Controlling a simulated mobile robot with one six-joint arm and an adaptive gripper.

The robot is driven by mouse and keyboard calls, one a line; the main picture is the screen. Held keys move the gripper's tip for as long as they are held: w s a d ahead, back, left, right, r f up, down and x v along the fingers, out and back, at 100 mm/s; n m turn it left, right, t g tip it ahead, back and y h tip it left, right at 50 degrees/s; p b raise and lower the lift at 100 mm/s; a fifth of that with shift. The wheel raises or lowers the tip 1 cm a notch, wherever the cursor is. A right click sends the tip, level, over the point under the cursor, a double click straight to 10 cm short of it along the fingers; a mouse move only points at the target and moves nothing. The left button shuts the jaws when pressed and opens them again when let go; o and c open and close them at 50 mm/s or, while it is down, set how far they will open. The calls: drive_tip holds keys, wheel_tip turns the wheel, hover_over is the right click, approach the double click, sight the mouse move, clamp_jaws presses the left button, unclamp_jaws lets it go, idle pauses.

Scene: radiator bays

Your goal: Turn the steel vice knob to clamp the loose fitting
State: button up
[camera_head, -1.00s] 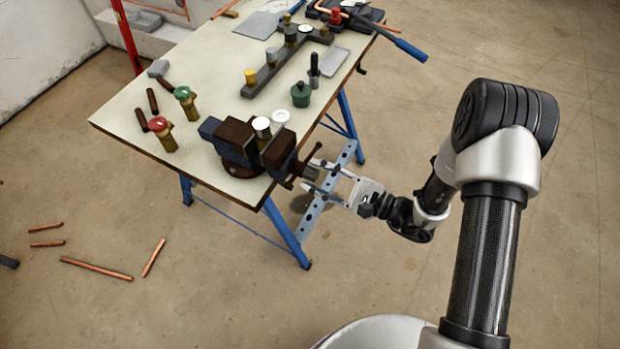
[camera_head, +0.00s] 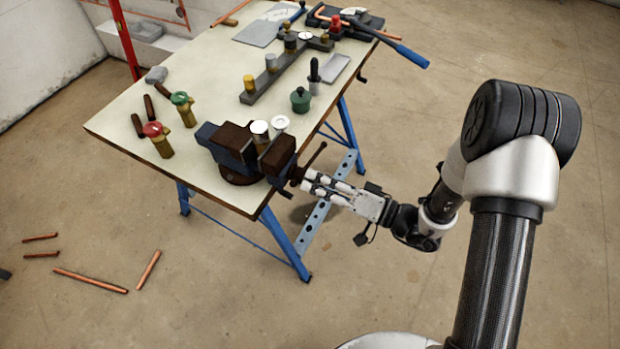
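The dark blue and brown vice (camera_head: 232,148) is mounted at the near corner of the workbench. The steel vice knob (camera_head: 298,174) is at the vice's right end, partly hidden by the fingers. A thin dark handle bar (camera_head: 316,155) slants up beside it. My gripper (camera_head: 311,181) is at the knob, beyond the bench edge, with its fingers close together and seemingly closed around the knob.
A white-topped round piece (camera_head: 280,123) is just behind the fitting. Red-topped (camera_head: 157,138) and green-topped (camera_head: 183,108) valves stand left of the vice, and a green pot (camera_head: 300,100) behind it. A blue bench leg (camera_head: 284,243) is below my gripper. Floor at right is clear.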

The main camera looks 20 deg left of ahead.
drive_tip(key=shift+n, duration=0.9)
drive_tip(key=shift+a, duration=0.15)
drive_tip(key=shift+c, duration=0.3)
clamp_jaws()
